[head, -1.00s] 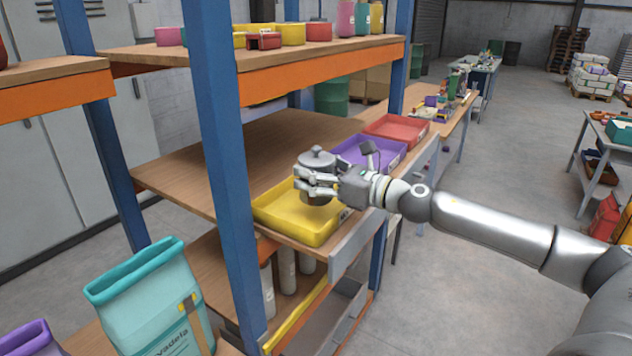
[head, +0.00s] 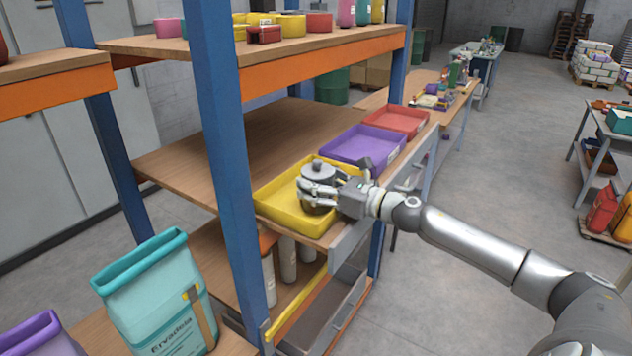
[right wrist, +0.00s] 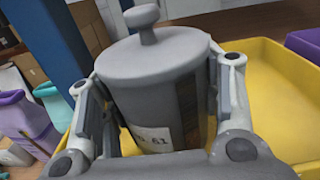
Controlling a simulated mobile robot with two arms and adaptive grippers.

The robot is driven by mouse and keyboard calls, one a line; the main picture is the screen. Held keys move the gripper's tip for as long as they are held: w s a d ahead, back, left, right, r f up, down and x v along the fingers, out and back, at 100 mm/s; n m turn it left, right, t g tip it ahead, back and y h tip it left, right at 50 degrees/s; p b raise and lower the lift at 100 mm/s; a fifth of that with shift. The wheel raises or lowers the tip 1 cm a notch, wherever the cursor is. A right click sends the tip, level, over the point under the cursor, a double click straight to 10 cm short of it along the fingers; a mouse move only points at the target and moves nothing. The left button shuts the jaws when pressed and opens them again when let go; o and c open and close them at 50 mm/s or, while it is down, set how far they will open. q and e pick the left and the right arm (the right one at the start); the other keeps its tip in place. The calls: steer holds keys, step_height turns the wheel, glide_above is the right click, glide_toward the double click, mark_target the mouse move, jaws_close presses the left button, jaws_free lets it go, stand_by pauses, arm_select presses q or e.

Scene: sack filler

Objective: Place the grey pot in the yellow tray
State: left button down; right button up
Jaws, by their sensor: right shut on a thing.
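The grey pot (head: 318,172) has a lid with a knob and shows upright in the head view, over the yellow tray (head: 272,207). My right gripper (head: 312,197) is shut around the pot's sides. In the right wrist view the pot (right wrist: 150,75) stands between the two fingers and carries a white label with a number. The yellow tray (right wrist: 275,90) spreads behind and to the right of it there. The pot's base is hidden, so I cannot tell whether it touches the tray floor. My left gripper is not in view.
A purple tray (head: 340,148) and a red tray (head: 412,122) sit beyond the yellow one on the same shelf. A blue rack post (head: 225,150) stands close left of the yellow tray. An upper shelf (head: 170,47) holds several small containers. A teal sack (head: 150,290) stands at lower left.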

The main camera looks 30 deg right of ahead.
steer(key=shift+f, duration=0.2)
steer(key=o, duration=1)
steer(key=shift+r, duration=0.1)
steer(key=shift+o, duration=0.2)
